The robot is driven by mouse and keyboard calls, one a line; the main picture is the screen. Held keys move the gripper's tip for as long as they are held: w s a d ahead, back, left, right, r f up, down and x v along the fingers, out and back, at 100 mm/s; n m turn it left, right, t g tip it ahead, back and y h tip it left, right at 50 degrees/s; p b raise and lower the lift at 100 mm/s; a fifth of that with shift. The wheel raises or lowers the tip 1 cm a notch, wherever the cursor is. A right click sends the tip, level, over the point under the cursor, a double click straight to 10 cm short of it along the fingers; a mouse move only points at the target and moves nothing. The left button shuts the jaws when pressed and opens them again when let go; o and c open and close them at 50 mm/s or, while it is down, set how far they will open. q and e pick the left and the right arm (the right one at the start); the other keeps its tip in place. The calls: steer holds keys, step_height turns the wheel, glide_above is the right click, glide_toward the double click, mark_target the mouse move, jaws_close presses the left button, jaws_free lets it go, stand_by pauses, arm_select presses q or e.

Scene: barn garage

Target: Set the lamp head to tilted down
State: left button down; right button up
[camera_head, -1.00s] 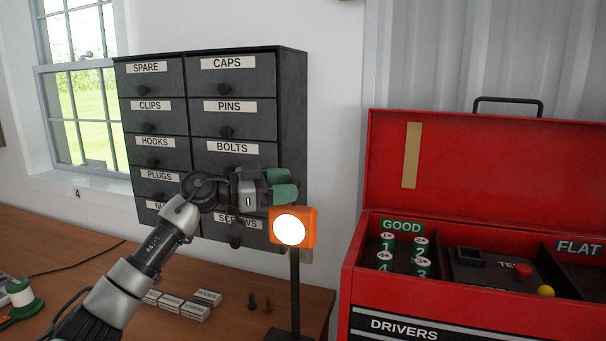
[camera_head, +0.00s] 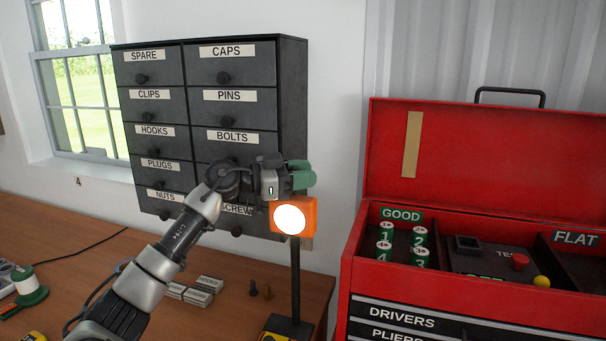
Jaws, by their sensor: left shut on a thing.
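The lamp has an orange square head (camera_head: 310,207) with a bright round face, on a thin dark upright post (camera_head: 295,265). Its lit face points towards me and looks close to upright. My left gripper (camera_head: 301,174) comes in from the left, with its green fingers at the top edge of the lamp head. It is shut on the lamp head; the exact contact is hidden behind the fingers. My right gripper is not in view.
A dark drawer cabinet (camera_head: 293,110) hangs behind my left arm. An open red toolbox (camera_head: 450,150) stands close to the right of the lamp.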

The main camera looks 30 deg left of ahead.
mark_target(290, 201)
arm_select(q)
steer(key=shift+s+d+f+m+t+h+b, duration=0.1)
steer(key=shift+s+d+m+t+h+b, duration=0.1)
steer(key=shift+s+m+b, duration=0.3)
steer(key=shift+s+d+f+m+t+h+b, duration=0.1)
steer(key=shift+s+m+h+b, duration=0.15)
steer(key=shift+s+b, duration=0.3)
steer(key=s+m+h+b, duration=0.1)
steer(key=s+m+b, duration=0.1)
steer(key=s+d+f+m+h+b, duration=0.1)
steer(key=m+b, duration=0.1)
steer(key=b, duration=0.1)
steer(key=s+m+h+b, duration=0.2)
steer(key=m+b, duration=0.1)
steer(key=shift+s+d+f, duration=0.2)
steer(key=shift+s+f, duration=0.15)
steer(key=shift+f, duration=0.05)
steer(key=c, duration=1.2)
jaws_free()
steer(key=shift+f, duration=0.1)
steer(key=o, duration=0.4)
steer(key=shift+s, duration=0.1)
